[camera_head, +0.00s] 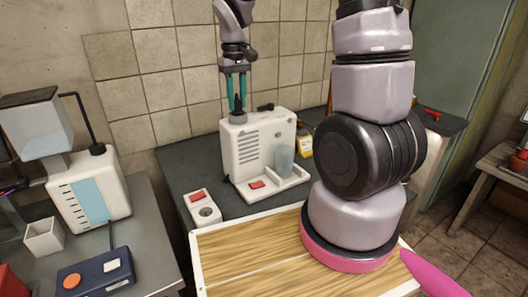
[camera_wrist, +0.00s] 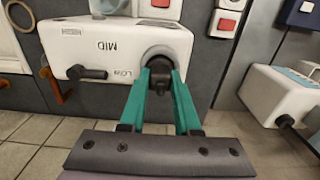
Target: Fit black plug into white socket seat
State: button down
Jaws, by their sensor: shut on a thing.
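My gripper (camera_head: 237,97), with teal fingers, points down at the back left of a white machine (camera_head: 238,140). It is shut on a black plug (camera_head: 238,108). In the wrist view the plug (camera_wrist: 161,74) sits between the fingertips, in front of a round grey opening (camera_wrist: 158,50) in the machine's top marked LOW and MID. The plug's lower end is hidden, so I cannot tell whether it is in that opening or just above it. A white block (camera_head: 203,208) with a red switch and a round socket stands on the dark counter, left of and nearer than the machine.
A black lever (camera_head: 266,107) sticks up beside the plug. A yellow bottle (camera_head: 304,143) stands right of the machine. A wooden board (camera_head: 250,262) lies in front. A white appliance (camera_head: 88,195) and a blue box (camera_head: 95,275) are at left. The tiled wall is close behind.

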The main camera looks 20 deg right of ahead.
aim_at(237, 100)
jog(key=shift+r, duration=2.45)
